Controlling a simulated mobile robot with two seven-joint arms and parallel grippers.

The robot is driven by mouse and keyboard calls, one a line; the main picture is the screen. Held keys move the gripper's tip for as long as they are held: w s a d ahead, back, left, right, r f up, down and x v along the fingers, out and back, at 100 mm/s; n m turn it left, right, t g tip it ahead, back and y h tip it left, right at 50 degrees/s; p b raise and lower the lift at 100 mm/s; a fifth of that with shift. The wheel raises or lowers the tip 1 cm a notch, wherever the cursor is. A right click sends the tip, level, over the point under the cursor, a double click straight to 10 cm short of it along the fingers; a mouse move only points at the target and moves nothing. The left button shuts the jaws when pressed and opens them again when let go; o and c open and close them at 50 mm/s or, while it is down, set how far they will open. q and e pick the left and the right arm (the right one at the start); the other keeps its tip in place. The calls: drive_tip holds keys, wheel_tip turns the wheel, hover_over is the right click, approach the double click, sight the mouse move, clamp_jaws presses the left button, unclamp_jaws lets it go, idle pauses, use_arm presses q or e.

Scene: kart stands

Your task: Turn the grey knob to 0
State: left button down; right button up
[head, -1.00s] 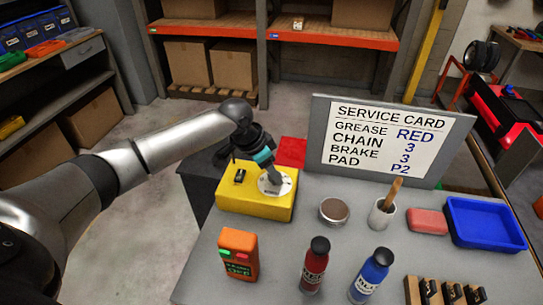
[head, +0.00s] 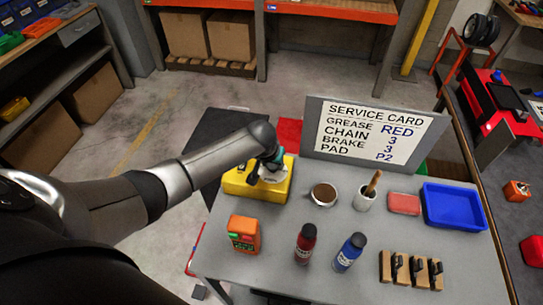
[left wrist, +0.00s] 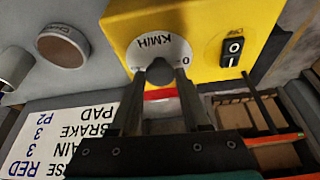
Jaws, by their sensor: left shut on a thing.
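A yellow box (head: 240,183) stands at the left back of the grey table. On it is a white round dial, which shows in the left wrist view (left wrist: 168,48) with "KM/H" and a 0 near its edge. The grey knob (left wrist: 159,70) is at the middle of this dial. My left gripper (left wrist: 163,72) is shut on the knob, one finger on each side. In the head view my left gripper (head: 270,172) hides the knob and part of the dial. The knob's pointer cannot be made out. My right gripper is not in view.
A black-and-white switch (left wrist: 232,50) is beside the dial. The service card (head: 370,132) stands at the back. A brown-topped tin (head: 324,194), a cup (head: 365,198), an orange device (head: 243,233), a red bottle (head: 306,243) and a blue bottle (head: 349,252) stand nearby.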

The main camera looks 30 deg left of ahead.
use_arm(q)
drive_tip(key=shift+n+p, duration=0.4)
drive_tip(key=shift+n, duration=0.1)
drive_tip(key=shift+c, duration=1.9)
unclamp_jaws()
drive_tip(key=shift+y, duration=0.3)
drive_tip(key=shift+r, duration=0.1)
drive_tip(key=shift+s+d+r, duration=0.1)
drive_tip(key=shift+s+r, duration=0.05)
drive_tip(key=shift+r, duration=0.35)
drive_tip(key=p+v, duration=0.2)
drive_tip(key=v, duration=1.2)
drive_tip(key=shift+s, duration=0.15)
